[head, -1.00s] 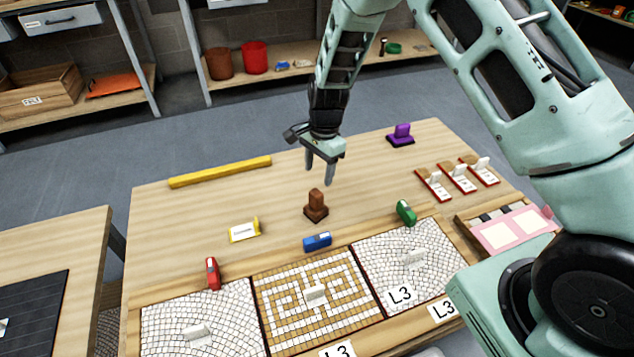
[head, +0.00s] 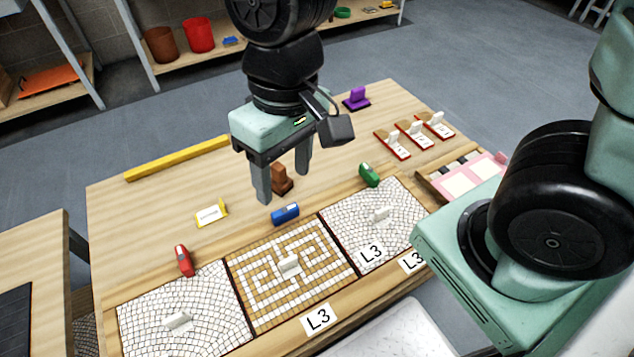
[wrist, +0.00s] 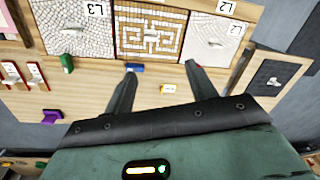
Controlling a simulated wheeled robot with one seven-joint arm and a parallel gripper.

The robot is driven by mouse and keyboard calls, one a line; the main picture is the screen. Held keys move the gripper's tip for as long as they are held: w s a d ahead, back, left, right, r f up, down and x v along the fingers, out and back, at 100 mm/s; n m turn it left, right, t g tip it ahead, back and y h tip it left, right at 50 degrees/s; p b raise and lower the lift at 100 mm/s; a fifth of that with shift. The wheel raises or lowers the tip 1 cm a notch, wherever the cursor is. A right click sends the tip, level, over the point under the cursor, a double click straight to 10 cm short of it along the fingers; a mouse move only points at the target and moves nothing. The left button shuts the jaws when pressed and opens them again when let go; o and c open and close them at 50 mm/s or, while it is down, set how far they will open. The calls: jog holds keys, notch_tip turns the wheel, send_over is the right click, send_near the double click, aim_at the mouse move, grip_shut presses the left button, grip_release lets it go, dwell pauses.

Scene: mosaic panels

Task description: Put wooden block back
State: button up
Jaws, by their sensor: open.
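A brown wooden-looking block (head: 279,184) with a raised upright part stands on the table behind the blue block (head: 286,214). It is partly covered by my gripper in the head view, and I cannot make it out in the wrist view. My gripper (head: 283,187) is open and points down, with its two fingers apart, in front of the brown block as seen from the head. I cannot tell the exact height of the fingertips above the table.
Three mosaic panels with handles line the front edge, including a brown-patterned middle panel (head: 290,276). A red block (head: 184,261), a green block (head: 369,175), a yellow-edged card (head: 211,213), a yellow bar (head: 177,158) and a purple block (head: 356,99) stand around.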

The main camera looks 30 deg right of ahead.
jog(key=s+n, duration=0.1)
jog(key=s+d+n, duration=0.1)
jog(key=s, duration=0.1)
jog(key=s+d+n, duration=0.1)
jog(key=s, duration=0.1)
jog(key=shift+s+r+n+t+h, duration=0.15)
jog(key=shift+r+n+t+h, duration=0.15)
jog(key=shift+r, duration=0.05)
